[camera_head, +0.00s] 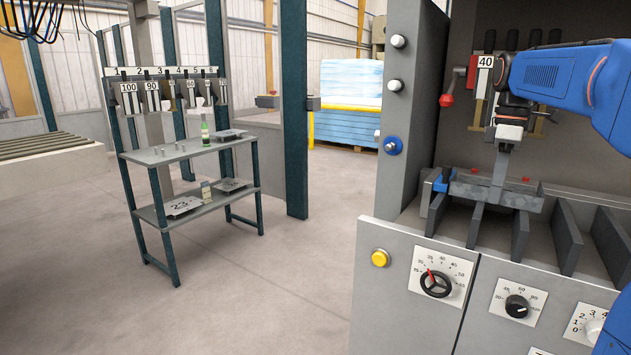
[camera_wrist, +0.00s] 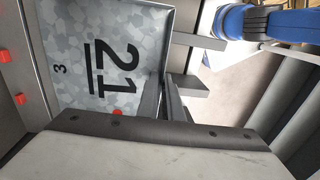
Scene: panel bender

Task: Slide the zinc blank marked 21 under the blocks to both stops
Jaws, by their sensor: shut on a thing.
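The zinc blank marked 21 (camera_wrist: 128,35) shows its mottled face, with a small 3 beside the number, in the wrist view. In the head view the blank (camera_head: 520,197) appears nearly edge-on, above the machine's dark support bars. My gripper (camera_head: 499,172) reaches down from the blue arm and is shut on the blank's near edge. In the wrist view its dark fingers (camera_wrist: 165,97) meet the blank's edge. Red spots (camera_wrist: 5,56) lie beyond the blank's far side. A tool block labelled 40 (camera_head: 485,63) hangs behind the arm. Contact with the stops cannot be made out.
Upright dark support bars (camera_head: 567,238) stand with gaps between them under the work area. The machine's tall grey side wall (camera_head: 407,130) borders it on the left. A shelf rack (camera_head: 190,150) with labelled tools stands at left. The floor between is clear.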

